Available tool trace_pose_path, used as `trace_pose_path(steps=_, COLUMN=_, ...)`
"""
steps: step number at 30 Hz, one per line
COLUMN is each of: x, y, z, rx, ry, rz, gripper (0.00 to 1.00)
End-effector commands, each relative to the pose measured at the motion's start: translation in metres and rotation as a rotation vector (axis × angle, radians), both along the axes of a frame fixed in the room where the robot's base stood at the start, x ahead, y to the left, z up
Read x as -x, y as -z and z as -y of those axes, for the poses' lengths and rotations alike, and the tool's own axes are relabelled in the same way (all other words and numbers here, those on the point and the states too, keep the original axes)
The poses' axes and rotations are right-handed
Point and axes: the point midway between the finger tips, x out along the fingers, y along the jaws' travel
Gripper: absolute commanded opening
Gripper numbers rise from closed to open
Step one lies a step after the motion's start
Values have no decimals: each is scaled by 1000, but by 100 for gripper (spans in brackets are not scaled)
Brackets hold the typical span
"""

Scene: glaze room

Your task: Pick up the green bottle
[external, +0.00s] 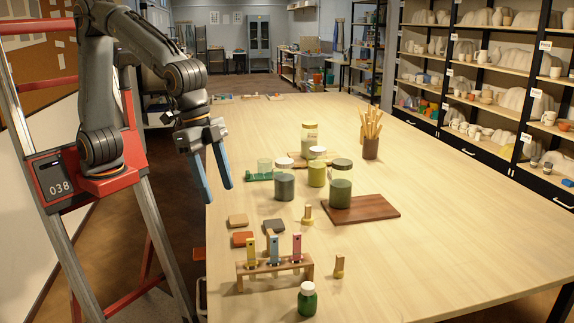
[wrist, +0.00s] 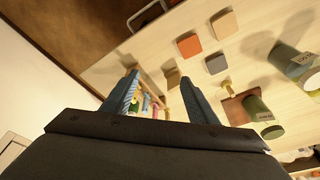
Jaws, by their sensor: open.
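The green bottle (external: 307,300) is small, with a white cap, and stands upright on the table near its front edge in the external view.
A wooden rack (external: 275,270) with yellow, blue and pink pieces stands left of the bottle; a small wooden peg (external: 339,266) stands to its right. Several glaze jars (external: 340,185), a dark board (external: 376,206) and coloured tiles (external: 243,239) lie behind. The table's right side is clear.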

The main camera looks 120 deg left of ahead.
Motion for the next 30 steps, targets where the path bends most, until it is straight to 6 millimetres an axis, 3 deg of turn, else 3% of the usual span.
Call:
trace_pose_path(steps=1, x=-33, y=7, z=5, rx=-3, ry=-8, rz=14, gripper=54)
trace_pose_path(steps=6, x=-125, y=13, z=20, rx=-7, ry=-53, rz=68, gripper=54)
trace_pose_path(steps=12, x=-192, y=21, z=35, rx=-6, ry=-92, rz=116, gripper=54)
trace_pose_path(steps=23, x=-240, y=31, z=47, rx=-3, ry=-125, rz=153, gripper=54)
trace_pose_path(steps=30, x=-239, y=71, z=47, rx=-5, ry=-127, rz=152, gripper=54)
